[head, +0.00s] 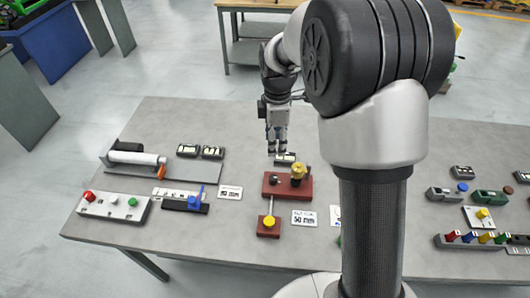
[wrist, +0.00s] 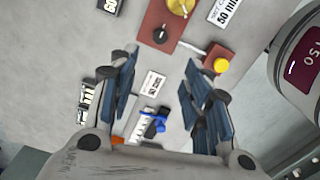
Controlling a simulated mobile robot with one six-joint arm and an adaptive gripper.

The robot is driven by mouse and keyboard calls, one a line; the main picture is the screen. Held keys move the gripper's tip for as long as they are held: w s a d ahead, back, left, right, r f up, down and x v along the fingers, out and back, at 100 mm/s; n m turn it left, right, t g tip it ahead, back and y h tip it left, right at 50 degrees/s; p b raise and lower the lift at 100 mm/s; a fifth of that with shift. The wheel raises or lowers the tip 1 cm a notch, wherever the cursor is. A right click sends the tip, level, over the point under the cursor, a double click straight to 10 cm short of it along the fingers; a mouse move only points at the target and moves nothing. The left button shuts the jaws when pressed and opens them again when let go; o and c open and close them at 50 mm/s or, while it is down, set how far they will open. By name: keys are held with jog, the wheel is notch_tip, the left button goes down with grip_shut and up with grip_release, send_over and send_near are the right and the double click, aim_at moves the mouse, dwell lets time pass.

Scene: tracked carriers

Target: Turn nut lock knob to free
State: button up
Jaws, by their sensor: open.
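A dark red carrier block (head: 285,187) lies on the grey table. It bears a small black knob (head: 274,181) and a larger yellow knob (head: 299,171). A thin rod runs from it to a small red block with a yellow button-like knob (head: 269,221). In the wrist view the black knob (wrist: 160,36) has a small pale mark; the large yellow knob (wrist: 181,5) is cut by the top edge. Which knob is the nut lock cannot be read. My gripper (head: 278,151) is open and empty, above the table behind the red block; its fingers (wrist: 160,65) are apart, touching nothing.
A "50 mm" card (head: 303,219) lies right of the rod. A dark labelled block (head: 285,158) sits behind the red block. A grey button box (head: 113,206) and a blue-handled device (head: 187,204) stand left; coloured switches (head: 477,240) stand right.

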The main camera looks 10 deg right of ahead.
aim_at(274, 177)
notch_tip(274, 177, down, 18)
jog(key=b, duration=0.4)
jog(key=shift+r, duration=0.2)
jog(key=shift+c, duration=0.2)
grip_shut()
